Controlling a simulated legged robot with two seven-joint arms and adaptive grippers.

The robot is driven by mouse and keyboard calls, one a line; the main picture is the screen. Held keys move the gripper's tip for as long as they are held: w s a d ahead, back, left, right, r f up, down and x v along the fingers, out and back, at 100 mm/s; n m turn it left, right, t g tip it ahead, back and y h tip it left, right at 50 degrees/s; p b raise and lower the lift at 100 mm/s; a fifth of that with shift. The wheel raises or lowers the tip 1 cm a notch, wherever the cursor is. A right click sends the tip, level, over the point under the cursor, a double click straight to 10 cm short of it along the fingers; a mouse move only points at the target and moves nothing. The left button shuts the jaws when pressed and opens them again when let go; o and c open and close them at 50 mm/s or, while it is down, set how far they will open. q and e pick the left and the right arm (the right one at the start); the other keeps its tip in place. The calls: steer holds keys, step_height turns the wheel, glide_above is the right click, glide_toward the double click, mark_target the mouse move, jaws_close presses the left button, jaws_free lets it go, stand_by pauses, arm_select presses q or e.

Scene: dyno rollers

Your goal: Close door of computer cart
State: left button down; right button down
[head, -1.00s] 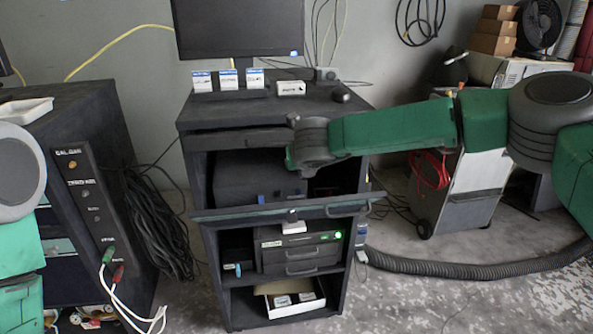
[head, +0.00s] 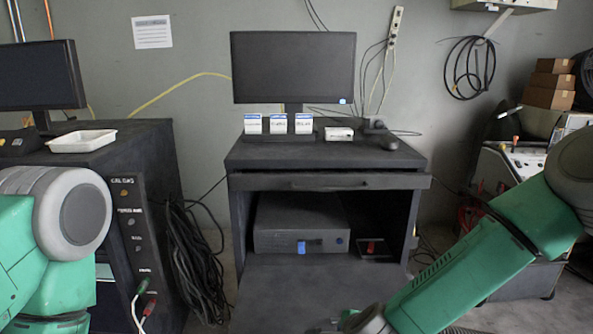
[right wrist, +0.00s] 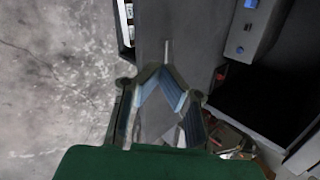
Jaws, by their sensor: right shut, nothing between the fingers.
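The computer cart (head: 326,183) stands in the middle of the head view. Its dark door (head: 290,285) lies open as a flat panel, extending out from below the upper compartment. The door's front part runs out of the bottom of the picture. In the right wrist view the door (right wrist: 185,35) is a dark strip between the floor and the compartment. My right gripper (right wrist: 165,70) is shut and empty, with its fingertips over the door in that view; I cannot tell if they touch it. My left gripper is out of view.
A grey computer unit (head: 290,225) with a blue latch sits inside the compartment, and a drawer front (head: 330,181) is above it. A monitor (head: 293,68) and small boxes stand on top. Another cabinet (head: 155,210) with hanging black cables is at left.

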steer(key=s+d+f+n+g+b, duration=0.1)
steer(key=s+d+f+n, duration=0.3)
steer(key=s, duration=0.4)
steer(key=s+d+f+n+g+b, duration=0.1)
steer(key=s+d+f+n+g, duration=0.2)
steer(key=s+f+n, duration=0.3)
steer(key=s+d+f+n+g+b, duration=0.1)
steer(key=s+d+f+n, duration=0.4)
steer(key=s, duration=0.5)
steer(key=shift+s+d+f+n+g, duration=0.3)
steer(key=shift+s+d+f+g, duration=0.1)
steer(key=shift+f, duration=0.15)
steer(key=c, duration=2)
jaws_free()
steer(key=s+d+n+g+h, duration=0.1)
steer(key=s+d+n, duration=0.3)
steer(key=s, duration=0.3)
steer(key=shift+s+d+f+g+b, duration=0.15)
steer(key=shift+s+d+g+b, duration=0.1)
steer(key=shift+d+g+b, duration=0.15)
steer(key=o, duration=0.4)
steer(key=shift+s+d+n, duration=0.25)
steer(key=shift+s+n, duration=0.05)
steer(key=shift+s, duration=0.1)
steer(key=shift+c, duration=0.2)
steer(key=shift+w, duration=0.15)
